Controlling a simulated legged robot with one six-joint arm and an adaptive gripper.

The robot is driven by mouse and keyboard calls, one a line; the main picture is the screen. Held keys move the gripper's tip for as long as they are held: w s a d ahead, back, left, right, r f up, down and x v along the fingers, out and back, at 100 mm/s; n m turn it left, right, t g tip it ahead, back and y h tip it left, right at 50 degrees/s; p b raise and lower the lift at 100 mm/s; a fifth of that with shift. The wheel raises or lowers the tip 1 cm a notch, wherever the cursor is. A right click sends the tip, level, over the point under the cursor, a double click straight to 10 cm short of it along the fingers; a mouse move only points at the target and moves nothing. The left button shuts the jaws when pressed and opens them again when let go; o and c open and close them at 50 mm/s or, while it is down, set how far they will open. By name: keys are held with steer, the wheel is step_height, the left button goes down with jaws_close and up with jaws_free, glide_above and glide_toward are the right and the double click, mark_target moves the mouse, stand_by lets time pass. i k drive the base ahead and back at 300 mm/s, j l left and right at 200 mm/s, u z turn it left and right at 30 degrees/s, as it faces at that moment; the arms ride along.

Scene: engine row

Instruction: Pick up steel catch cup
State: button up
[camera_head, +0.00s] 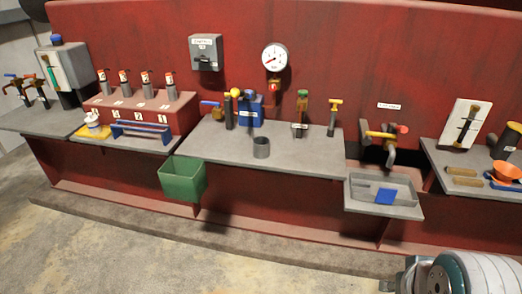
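A small grey metal cup, which looks like the steel catch cup (261,148), stands upright on the grey middle bench (225,143), near its front edge. It is a short open cylinder, and nothing touches it. Part of my arm shows at the bottom right corner, far from the cup. The fingers of my gripper do not show.
A green bin (182,180) hangs at the bench front, left of the cup. Behind the cup stand a blue box (250,112) and upright valves (301,115). A grey tray (402,193) with a blue piece (386,196) is to the right. Floor in front is clear.

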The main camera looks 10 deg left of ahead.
mark_target(261, 147)
steer(key=i+j, duration=1.8)
